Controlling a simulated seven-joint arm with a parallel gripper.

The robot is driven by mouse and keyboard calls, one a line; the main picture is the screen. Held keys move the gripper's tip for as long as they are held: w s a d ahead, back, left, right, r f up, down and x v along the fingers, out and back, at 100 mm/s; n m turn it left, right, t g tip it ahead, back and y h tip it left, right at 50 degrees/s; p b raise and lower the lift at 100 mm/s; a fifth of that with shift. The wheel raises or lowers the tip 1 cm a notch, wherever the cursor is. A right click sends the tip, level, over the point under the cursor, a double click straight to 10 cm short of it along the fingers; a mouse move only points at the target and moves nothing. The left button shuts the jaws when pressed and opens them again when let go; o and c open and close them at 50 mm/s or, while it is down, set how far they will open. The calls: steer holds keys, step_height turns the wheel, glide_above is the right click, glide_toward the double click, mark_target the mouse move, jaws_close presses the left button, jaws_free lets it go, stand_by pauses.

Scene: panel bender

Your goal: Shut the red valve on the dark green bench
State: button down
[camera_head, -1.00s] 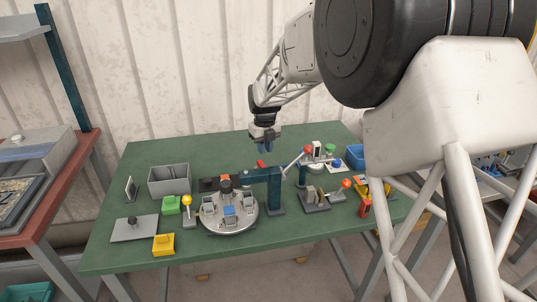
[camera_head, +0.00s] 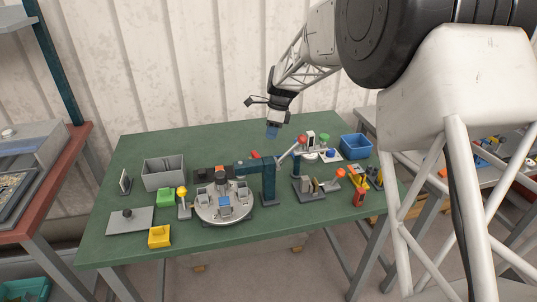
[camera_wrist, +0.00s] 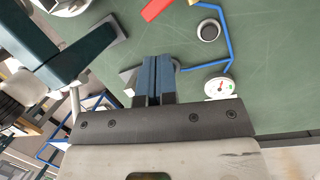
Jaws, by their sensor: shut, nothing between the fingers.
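A red bar-shaped piece, which looks like the valve's handle (camera_wrist: 155,9), shows at the top edge of the wrist view, partly cut off. Close by, a blue pipe (camera_wrist: 229,45) bends toward a white round gauge (camera_wrist: 218,86). In the head view a small red piece (camera_head: 254,154) lies low on the dark green bench (camera_head: 215,147), partly behind a dark blue post and arm. My gripper (camera_head: 272,134) is above the back of the bench, apart from the red piece. Its blue fingers (camera_wrist: 158,75) are together and empty.
The dark blue post with its arm (camera_head: 268,182) stands beside a round grey turntable (camera_head: 224,214). A lever with a red ball (camera_head: 302,139) rises to its right. A grey bin (camera_head: 164,174) and blue bin (camera_head: 356,147) stand on the bench. The back left is clear.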

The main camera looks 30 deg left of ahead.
steer(key=shift+w+d+r+n+g+y, duration=0.2)
steer(key=shift+w+d+n, duration=0.1)
steer(key=shift+n, duration=0.75)
steer(key=shift+w+d+r+n+g+y, duration=0.2)
steer(key=shift+w+n, duration=0.15)
steer(key=shift+n, duration=0.65)
steer(key=shift+w+d+r+n+g+y, duration=0.1)
steer(key=shift+w+d+n+g, duration=0.15)
steer(key=shift+n, duration=0.8)
steer(key=shift+f, duration=0.1)
steer(key=shift+x, duration=4.9)
